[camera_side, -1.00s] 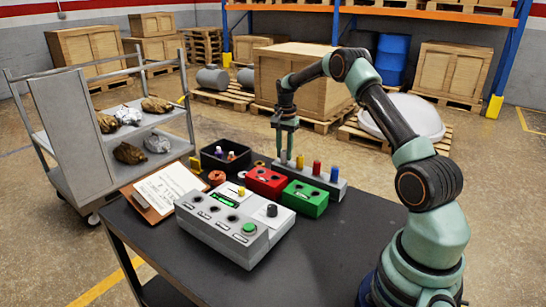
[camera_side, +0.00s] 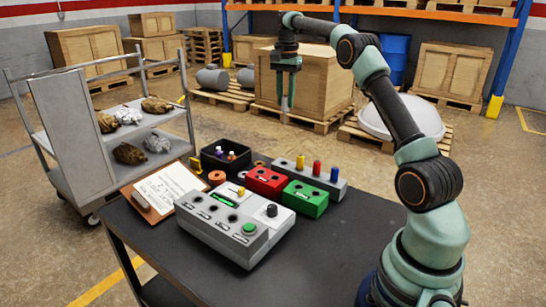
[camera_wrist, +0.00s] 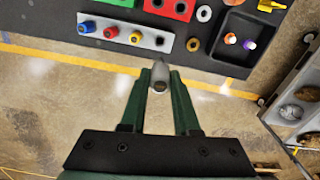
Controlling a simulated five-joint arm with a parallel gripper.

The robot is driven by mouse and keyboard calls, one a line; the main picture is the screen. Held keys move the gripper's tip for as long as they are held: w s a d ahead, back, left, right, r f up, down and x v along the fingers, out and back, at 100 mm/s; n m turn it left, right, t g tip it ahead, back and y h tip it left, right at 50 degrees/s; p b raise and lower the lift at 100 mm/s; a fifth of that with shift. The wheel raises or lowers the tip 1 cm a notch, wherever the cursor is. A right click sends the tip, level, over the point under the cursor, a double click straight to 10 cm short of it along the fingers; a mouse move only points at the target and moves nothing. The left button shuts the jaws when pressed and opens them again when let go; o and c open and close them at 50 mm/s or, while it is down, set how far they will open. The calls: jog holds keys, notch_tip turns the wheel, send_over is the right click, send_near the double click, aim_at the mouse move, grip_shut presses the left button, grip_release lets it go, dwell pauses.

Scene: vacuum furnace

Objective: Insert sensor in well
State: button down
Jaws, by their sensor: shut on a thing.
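My gripper (camera_side: 286,78) is raised well above the far side of the table. It is shut on a grey sensor (camera_side: 285,103), which hangs upright between the fingers. The sensor (camera_wrist: 159,75) also shows in the wrist view, between the fingertips. Its rack (camera_side: 335,183) holds a yellow, a red and a blue sensor; an empty hole shows beside the yellow one in the wrist view (camera_wrist: 160,42). A grey console (camera_side: 220,235) with dark round wells, a green button and a black knob stands in front. A red block (camera_side: 267,181) and a green block (camera_side: 305,198) have holes on top.
A black bin (camera_side: 222,164) with small bottles, an orange ring (camera_side: 217,178) and a clipboard (camera_side: 165,185) lie around the console. A cart (camera_side: 75,140) stands left of the table (camera_side: 330,250). The table's front right is clear.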

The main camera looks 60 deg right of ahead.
jog(key=shift+r, duration=0.7)
jog(key=shift+w+a+r, duration=0.1)
jog(key=shift+a, duration=0.1)
jog(key=w+a+f+n, duration=0.1)
jog(key=w+a+f, duration=0.1)
jog(key=a, duration=0.7)
jog(key=w+a+f+n, duration=0.1)
jog(key=w+a+f, duration=0.1)
jog(key=a, duration=0.6)
jog(key=s+a+f+n, duration=0.1)
jog(key=s+a+f, duration=0.1)
jog(key=a, duration=0.5)
jog(key=s+a+f+n, duration=0.1)
jog(key=s+a+f, duration=0.2)
jog(key=a+f, duration=0.2)
jog(key=shift+a, duration=1.65)
jog(key=shift+s+f, duration=0.1)
jog(key=shift+f, duration=0.7)
jog(key=shift+f, duration=0.35)
jog(key=shift+f, duration=1.55)
